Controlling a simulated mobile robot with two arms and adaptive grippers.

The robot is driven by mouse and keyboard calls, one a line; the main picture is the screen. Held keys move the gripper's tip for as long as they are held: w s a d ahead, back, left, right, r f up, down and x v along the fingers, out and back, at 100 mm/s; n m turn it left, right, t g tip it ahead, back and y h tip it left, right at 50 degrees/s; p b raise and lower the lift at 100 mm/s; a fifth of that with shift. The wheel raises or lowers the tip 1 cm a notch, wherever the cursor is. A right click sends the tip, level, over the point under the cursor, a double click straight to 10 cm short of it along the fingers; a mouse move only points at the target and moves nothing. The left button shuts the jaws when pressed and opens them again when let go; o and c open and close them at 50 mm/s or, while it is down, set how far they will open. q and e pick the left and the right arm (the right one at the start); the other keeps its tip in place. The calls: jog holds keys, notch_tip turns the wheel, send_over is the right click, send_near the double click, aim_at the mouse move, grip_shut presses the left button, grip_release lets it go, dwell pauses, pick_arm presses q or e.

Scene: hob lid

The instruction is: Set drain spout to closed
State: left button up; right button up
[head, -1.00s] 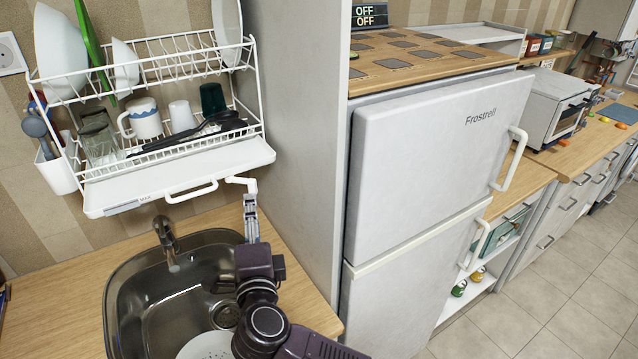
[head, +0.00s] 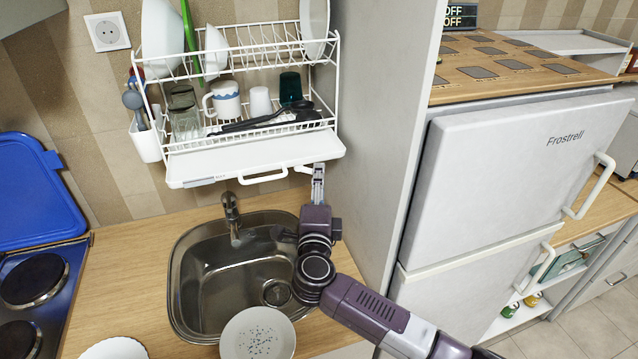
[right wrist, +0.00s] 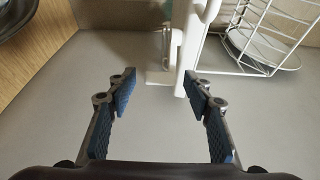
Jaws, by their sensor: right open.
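A white dish rack (head: 240,110) hangs on the wall above the sink, with a white drip tray (head: 225,170) under it. The white drain spout (head: 304,169) is at the tray's right end, partly hidden by my right gripper (head: 318,172). In the right wrist view, my right gripper (right wrist: 159,80) is open and empty. A white spout piece (right wrist: 160,77) lies ahead between its fingertips, beside the tray edge, with no visible contact. I cannot tell the spout's exact turn. My left gripper is not in view.
The metal sink (head: 215,280) with its tap (head: 232,215) lies below. A tall grey panel (head: 375,130) and fridge (head: 520,170) stand close on the right. The rack holds plates, cups and glasses. A speckled plate (head: 258,335) is at the sink's front.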

jog(key=c, duration=1.2)
jog(key=shift+o, duration=0.2)
jog(key=shift+w+d+n+y, duration=0.25)
jog(key=shift+n+y, duration=0.25)
jog(key=shift+y, duration=0.3)
jog(key=shift+w+d+n+y, duration=0.1)
jog(key=shift+w+n+y, duration=0.1)
jog(key=shift+n+y, duration=0.45)
jog(key=shift+w+d+n+y, duration=0.25)
jog(key=shift+n+y, duration=0.1)
jog(key=shift+y, duration=0.6)
jog(key=o, duration=1.2)
jog(key=shift+c, duration=0.2)
jog(key=v, duration=1.2)
jog(key=shift+r, duration=0.15)
jog(key=shift+c, duration=0.6)
